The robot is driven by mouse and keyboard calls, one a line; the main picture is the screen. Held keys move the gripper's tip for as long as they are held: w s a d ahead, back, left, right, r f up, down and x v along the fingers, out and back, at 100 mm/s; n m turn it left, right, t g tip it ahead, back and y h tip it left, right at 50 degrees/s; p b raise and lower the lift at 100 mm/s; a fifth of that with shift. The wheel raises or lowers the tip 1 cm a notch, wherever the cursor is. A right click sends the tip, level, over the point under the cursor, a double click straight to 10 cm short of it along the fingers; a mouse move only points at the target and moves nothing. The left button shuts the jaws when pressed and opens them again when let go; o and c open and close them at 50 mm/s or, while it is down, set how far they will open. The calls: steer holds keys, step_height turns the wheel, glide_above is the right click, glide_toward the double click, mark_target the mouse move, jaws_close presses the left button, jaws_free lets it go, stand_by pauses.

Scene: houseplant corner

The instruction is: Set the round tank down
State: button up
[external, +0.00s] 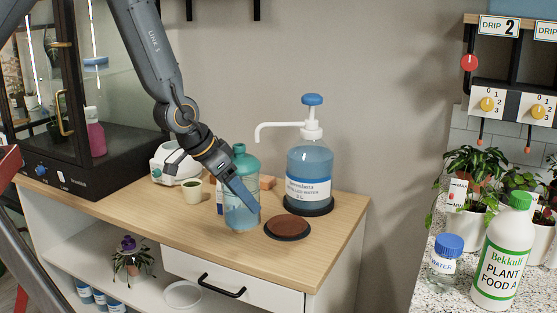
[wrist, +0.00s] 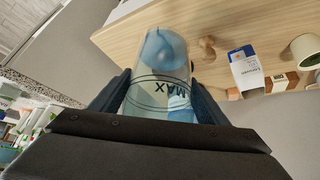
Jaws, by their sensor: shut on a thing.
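My gripper (external: 240,192) comes down from the upper left and is shut on the tank's side. In the wrist view the tank (wrist: 158,75) sits between both fingers, with a MAX mark showing upside down. A dark round pad with a brown top (external: 288,226) lies bare just right of the tank.
A large pump bottle (external: 309,170) stands behind the pad on the right. A glass cabinet (external: 100,160) fills the far left. The wooden top's front right (external: 300,262) is clear.

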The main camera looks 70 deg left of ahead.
steer(key=a+r+n+g+y+b, duration=0.15)
steer(key=a+n, duration=0.25)
steer(key=a, duration=0.4)
steer(key=s+a+n+g+y+b, duration=0.4)
steer(key=s+a+n, duration=0.5)
steer(key=s, duration=0.1)
steer(key=shift+h, duration=0.25)
steer(key=shift+d+f+b, duration=0.15)
steer(key=shift+f+b, duration=0.65)
steer(key=shift+f, duration=4.5)
steer(key=shift+f, duration=0.15)
steer(key=o, duration=1.2)
